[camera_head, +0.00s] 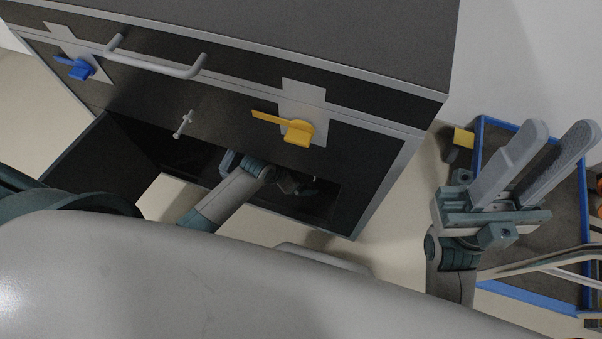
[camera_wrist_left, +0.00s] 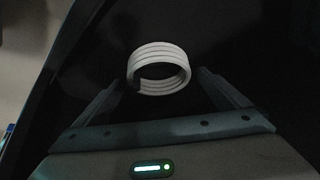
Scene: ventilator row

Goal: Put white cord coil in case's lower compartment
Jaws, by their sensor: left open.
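The white cord coil (camera_wrist_left: 158,72) shows in the left wrist view as a ring of several stacked loops. It is against a dark background, between and just beyond my left gripper's fingers (camera_wrist_left: 160,80); I cannot tell whether they touch it. In the head view my left arm reaches into the dark lower compartment (camera_head: 325,200) of the case (camera_head: 215,105), and the gripper is mostly hidden there. The coil is not visible in the head view. My left gripper is open. My right gripper (camera_head: 561,131) is open and empty, at the right of the case.
A blue latch (camera_head: 75,67), a yellow latch (camera_head: 297,131) and a grey handle (camera_head: 155,62) are on the case front. A dark panel (camera_head: 95,165) stands out at the left of the opening. A blue-edged tray (camera_head: 535,292) lies below my right gripper.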

